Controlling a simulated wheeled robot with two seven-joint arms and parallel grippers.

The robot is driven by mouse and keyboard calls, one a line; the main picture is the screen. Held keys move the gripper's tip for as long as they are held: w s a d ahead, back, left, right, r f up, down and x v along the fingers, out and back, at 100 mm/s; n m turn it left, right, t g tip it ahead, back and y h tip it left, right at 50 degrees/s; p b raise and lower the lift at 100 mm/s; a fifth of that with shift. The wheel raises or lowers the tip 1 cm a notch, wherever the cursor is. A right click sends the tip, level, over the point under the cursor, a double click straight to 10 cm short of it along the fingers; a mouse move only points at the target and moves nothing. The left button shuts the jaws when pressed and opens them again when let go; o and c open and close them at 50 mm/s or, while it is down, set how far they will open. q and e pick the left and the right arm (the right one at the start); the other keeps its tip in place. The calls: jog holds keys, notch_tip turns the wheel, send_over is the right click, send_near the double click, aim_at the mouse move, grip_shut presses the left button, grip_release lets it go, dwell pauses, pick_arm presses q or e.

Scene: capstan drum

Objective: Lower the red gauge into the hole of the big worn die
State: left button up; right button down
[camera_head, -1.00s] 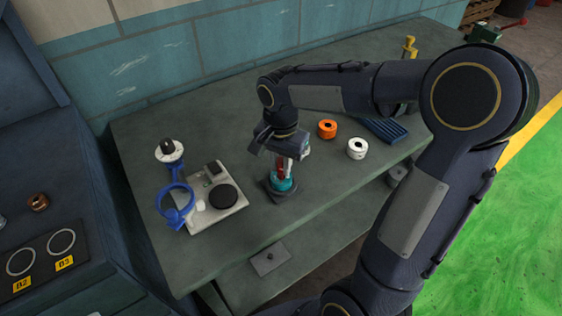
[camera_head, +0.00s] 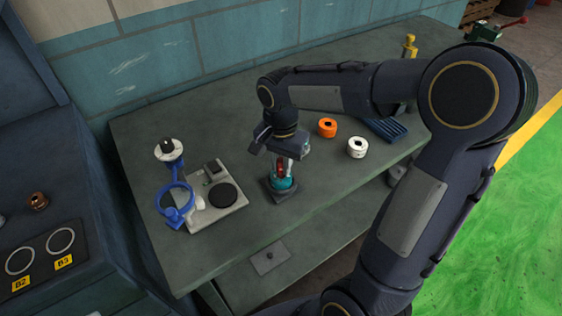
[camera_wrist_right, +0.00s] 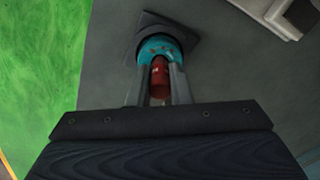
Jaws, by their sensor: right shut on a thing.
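The red gauge (camera_head: 282,169) is a short red cylinder, held upright between the fingers of my right gripper (camera_head: 284,172). The wrist view shows the gauge (camera_wrist_right: 158,80) between the two grey fingers (camera_wrist_right: 158,86). Directly below it is a teal ring (camera_head: 285,184), which I take for the big worn die, on a dark square base (camera_head: 279,197). The ring also shows in the wrist view (camera_wrist_right: 150,48). The gauge's lower end overlaps the ring; the hole is hidden, so I cannot tell how deep it sits. My left gripper is out of view.
On the bench (camera_head: 240,250), a scale (camera_head: 228,213) with a black round pan and a blue ring-shaped tool (camera_head: 161,200) stand left of the die. An orange ring (camera_head: 327,127) and a white ring (camera_head: 357,147) lie behind right. The bench front is clear.

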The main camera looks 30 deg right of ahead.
jog(key=shift+f, duration=0.45)
dwell(1.6)
dwell(1.0)
jog(key=c, duration=1.3)
grip_release()
jog(key=shift+o, duration=0.2)
notch_tip(320, 180, up, 8)
jog(key=shift+f, duration=0.1)
